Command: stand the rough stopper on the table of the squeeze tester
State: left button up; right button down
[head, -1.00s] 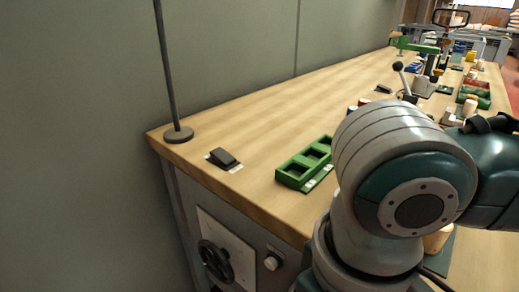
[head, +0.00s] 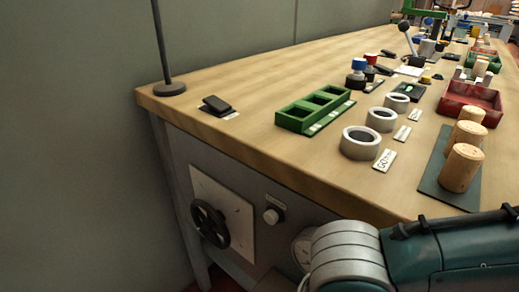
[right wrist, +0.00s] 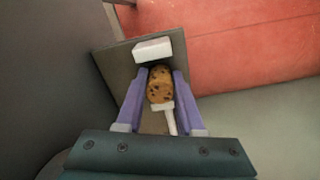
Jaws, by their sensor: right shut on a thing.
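In the right wrist view the rough stopper (right wrist: 160,85), brown cork with dark pits, is between the two purple fingers of my right gripper (right wrist: 160,88), which is shut on it. A white block (right wrist: 152,49) is just beyond the stopper and a white rod (right wrist: 168,119) is on its near side; I cannot tell whether they touch it. A dark grey plate (right wrist: 115,68) lies behind them. I cannot tell whether these parts belong to the squeeze tester. In the head view a black-knobbed lever (head: 405,30) stands far back; I cannot identify the tester there. My left gripper is not in view.
In the head view, large corks (head: 462,168) stand on a dark mat (head: 432,184) at the right. Grey rings (head: 362,142), a green rack (head: 290,117) and a red tray (head: 494,117) are nearby. The bench's near-left top is mostly clear around a black switch (head: 216,104).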

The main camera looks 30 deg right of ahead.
jog(key=shift+f, duration=0.1)
jog(key=c, duration=1)
grip_release()
jog(key=shift+f, duration=0.15)
jog(key=o, duration=0.5)
notch_tip(320, 180, up, 12)
jog(key=p, duration=0.5)
jog(key=shift+f+p, duration=0.15)
jog(key=shift+p, duration=0.2)
jog(key=s+a+r+n+t+y, duration=0.2)
jog(key=a+r+y, duration=0.1)
jog(key=a+r, duration=0.3)
jog(key=s+d+h, duration=0.1)
jog(key=d, duration=0.2)
jog(key=s+d+r+t+h, duration=0.1)
jog(key=d, duration=0.2)
jog(key=s+d+m, duration=0.1)
jog(key=d, duration=0.2)
jog(key=shift+d+r+t+h, duration=0.3)
jog(key=shift+d+r+h, duration=0.05)
jog(key=shift+r+h, duration=0.05)
